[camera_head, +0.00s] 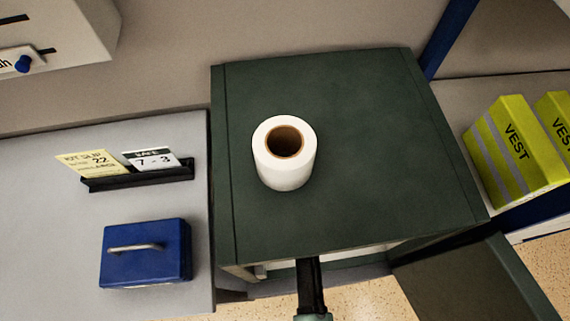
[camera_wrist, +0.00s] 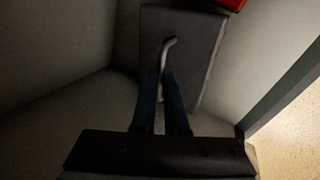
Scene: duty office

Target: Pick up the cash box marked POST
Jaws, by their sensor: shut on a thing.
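In the wrist view, a dark grey cash box (camera_wrist: 205,38) with a bent metal handle (camera_wrist: 167,50) lies inside a dim compartment. My gripper (camera_wrist: 166,78) is shut on this handle, one finger on each side. No POST mark can be read on the box. In the head view, my arm reaches into the front of the dark green safe (camera_head: 400,150), and the safe's top hides my gripper and the grey box. A blue cash box (camera_head: 146,266) with a handle stands on the grey desk at the left; no mark shows on it.
A red thing (camera_wrist: 232,3) is at the grey box's far right end. The compartment walls are close. The safe door (camera_head: 470,285) stands open at the right. A white roll (camera_head: 284,165) stands on the safe. A card holder (camera_head: 140,177) is on the desk, and yellow vests (camera_head: 515,150) are at the right.

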